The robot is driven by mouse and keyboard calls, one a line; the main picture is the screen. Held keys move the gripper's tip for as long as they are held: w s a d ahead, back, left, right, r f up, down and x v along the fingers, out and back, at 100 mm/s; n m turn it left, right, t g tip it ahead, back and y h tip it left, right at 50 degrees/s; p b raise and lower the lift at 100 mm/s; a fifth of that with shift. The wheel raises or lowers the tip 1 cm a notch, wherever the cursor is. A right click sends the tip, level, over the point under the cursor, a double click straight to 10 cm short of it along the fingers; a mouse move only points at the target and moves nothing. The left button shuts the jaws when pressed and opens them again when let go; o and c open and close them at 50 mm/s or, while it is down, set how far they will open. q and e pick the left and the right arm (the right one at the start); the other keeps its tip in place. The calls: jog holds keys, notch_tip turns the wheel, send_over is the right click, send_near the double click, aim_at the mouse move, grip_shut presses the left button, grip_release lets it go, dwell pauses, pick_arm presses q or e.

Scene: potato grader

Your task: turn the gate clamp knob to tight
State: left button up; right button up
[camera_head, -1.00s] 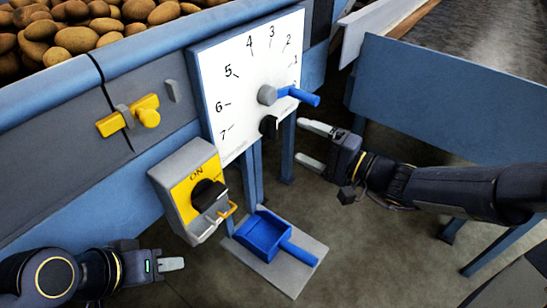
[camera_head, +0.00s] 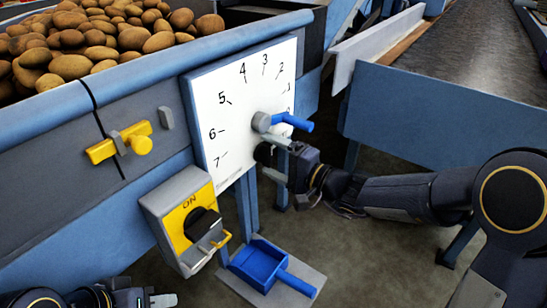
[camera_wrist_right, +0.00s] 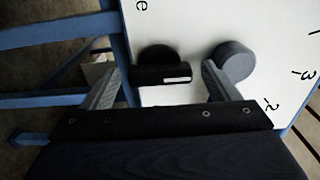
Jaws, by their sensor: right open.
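The black gate clamp knob (camera_head: 263,153) sits low on the white dial plate, below the grey hub of the blue lever. In the right wrist view the knob (camera_wrist_right: 160,72) carries a short white mark on its bar. My right gripper (camera_head: 272,157) is open at the dial, one finger above the knob and one below it. In the right wrist view its fingers (camera_wrist_right: 160,88) stand on either side of the knob, with gaps to both sides. Whether they reach fully around it I cannot tell. My left gripper (camera_head: 160,300) is at the bottom left edge, mostly cut off.
The blue lever (camera_head: 295,122) with its grey hub (camera_wrist_right: 236,60) is close beside the upper finger. A yellow ON switch box (camera_head: 190,222), a yellow latch (camera_head: 120,142) and a blue scoop (camera_head: 262,265) are to the left and below. Potatoes (camera_head: 110,40) fill the hopper.

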jog(key=c, duration=1)
jog(key=m+b, duration=0.1)
jog(key=m, duration=0.3)
jog(key=shift+f, duration=0.1)
jog(key=m, duration=0.3)
jog(key=shift+m+b, duration=0.3)
jog(key=m+p, duration=0.1)
jog(key=m, duration=0.3)
jog(key=shift+m, duration=0.3)
jog(key=m+p, duration=0.1)
jog(key=m, duration=0.2)
jog(key=shift+m+p, duration=0.9)
jog(key=shift+m, duration=0.5)
